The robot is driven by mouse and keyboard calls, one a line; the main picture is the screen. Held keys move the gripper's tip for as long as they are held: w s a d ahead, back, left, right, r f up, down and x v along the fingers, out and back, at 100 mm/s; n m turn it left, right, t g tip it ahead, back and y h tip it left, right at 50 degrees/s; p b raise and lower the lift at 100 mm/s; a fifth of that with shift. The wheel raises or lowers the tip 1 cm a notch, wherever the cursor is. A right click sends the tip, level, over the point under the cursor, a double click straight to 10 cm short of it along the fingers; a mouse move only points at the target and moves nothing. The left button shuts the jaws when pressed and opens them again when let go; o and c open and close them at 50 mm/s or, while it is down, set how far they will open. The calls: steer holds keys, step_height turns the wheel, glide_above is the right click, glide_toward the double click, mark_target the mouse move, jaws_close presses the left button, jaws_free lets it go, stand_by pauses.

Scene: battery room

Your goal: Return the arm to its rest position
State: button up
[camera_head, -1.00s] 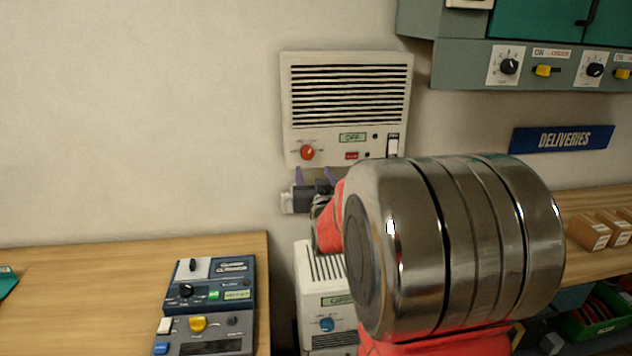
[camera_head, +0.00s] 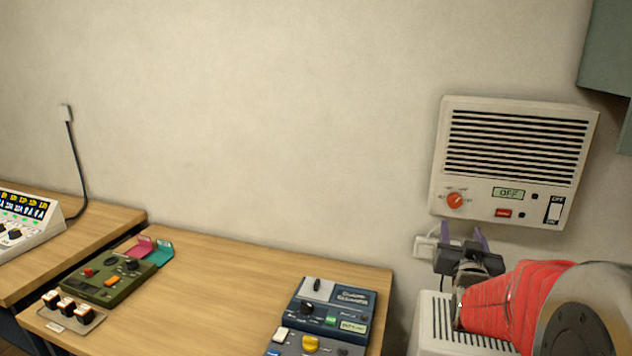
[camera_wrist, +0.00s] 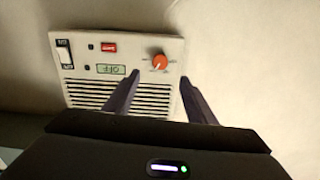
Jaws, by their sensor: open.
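My gripper (camera_head: 462,239) is at the right of the head view, its two purple fingers pointing up just below a white wall heater unit (camera_head: 512,160). The fingers are apart with nothing between them. My red-sleeved arm runs from it to the lower right. In the wrist view my gripper (camera_wrist: 157,84) shows two dark, parted fingers, and the wall unit (camera_wrist: 120,75) appears upside down behind them, with its orange knob near the gap. The unit's display reads OFF. I cannot tell whether a finger touches the unit.
A second white vented unit (camera_head: 450,335) stands below my gripper. A wooden table (camera_head: 225,290) carries a blue device (camera_head: 335,305) and a green device (camera_head: 112,282). A charger (camera_head: 25,222) stands at far left. A grey-green cabinet (camera_head: 605,55) hangs at upper right.

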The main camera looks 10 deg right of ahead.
steer(key=s+a+f+n+g+y, duration=0.1)
steer(key=s+a+f+g+y, duration=0.2)
steer(key=f, duration=0.4)
steer(key=s+a+f+g+y, duration=0.1)
steer(key=s+a+f+g, duration=0.35)
steer(key=f, duration=0.25)
steer(key=s+a+r+n+g+y, duration=0.1)
steer(key=s+a+r+n+y, duration=0.1)
steer(key=s+a, duration=0.8)
steer(key=s+a+r+n+g+y, duration=0.1)
steer(key=s+a+r+n+g, duration=0.1)
steer(key=s+a, duration=0.8)
step_height(320, 180, up, 2)
steer(key=shift+s+r+n+y, duration=0.25)
steer(key=shift+s+n+y, duration=0.15)
steer(key=shift+n, duration=0.1)
steer(key=shift+a, duration=0.1)
